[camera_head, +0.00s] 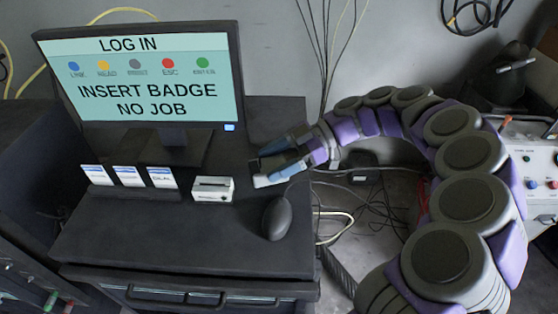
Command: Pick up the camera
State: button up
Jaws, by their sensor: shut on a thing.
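My gripper (270,166) reaches in from the right over the right side of the black desk. Its blue-grey fingers are shut on a small grey and dark object, which looks like the camera (262,179). The fingers cover most of it, so its full shape is hidden. It is low over the desktop, behind the black mouse; I cannot tell whether it touches the desk.
A monitor (146,82) reading "INSERT BADGE NO JOB" stands on the desk (180,240). Several white cards (128,176) and a small white box (213,189) sit before it. A black mouse (277,218) lies near the right edge. Cables (350,205) cover the floor beside the desk.

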jog(key=s+a+b, duration=0.1)
jog(key=s, duration=0.2)
jog(key=s+a+b, duration=0.2)
jog(key=s, duration=0.2)
jog(key=s+a+r+b, duration=0.1)
jog(key=s+a, duration=0.1)
jog(key=s, duration=0.1)
jog(key=shift+s+a+b, duration=0.25)
jog(key=shift+b, duration=0.1)
jog(key=shift+s+a+r, duration=0.15)
jog(key=shift+s+a, duration=0.45)
jog(key=shift+s, duration=0.1)
